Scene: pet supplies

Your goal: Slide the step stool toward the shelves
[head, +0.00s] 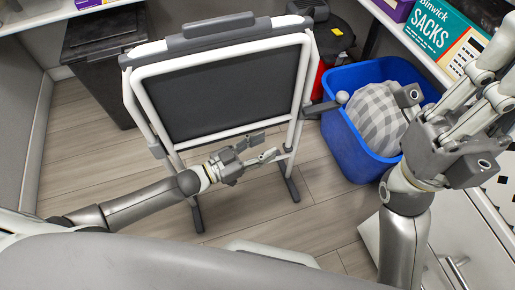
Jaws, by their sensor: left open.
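The step stool (228,93) stands upright in the middle of the head view, with a white tubular frame, a dark panel and a grey top bar. Its dark feet rest on the wood floor. My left gripper (264,146) is open in front of the stool's lower part, near the bottom edge of the panel. I cannot tell whether it touches the frame. My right gripper (500,75) is at the right edge, raised close to the camera and away from the stool. Its fingertips are partly cut off. A shelf (57,17) shows at the top left.
A blue bin (348,150) holding a checked grey cushion (379,118) stands close to the stool's right. A black bin (98,65) is at the back left. A "SACKS" box (441,38) sits on the right shelf. Open floor lies left of the stool.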

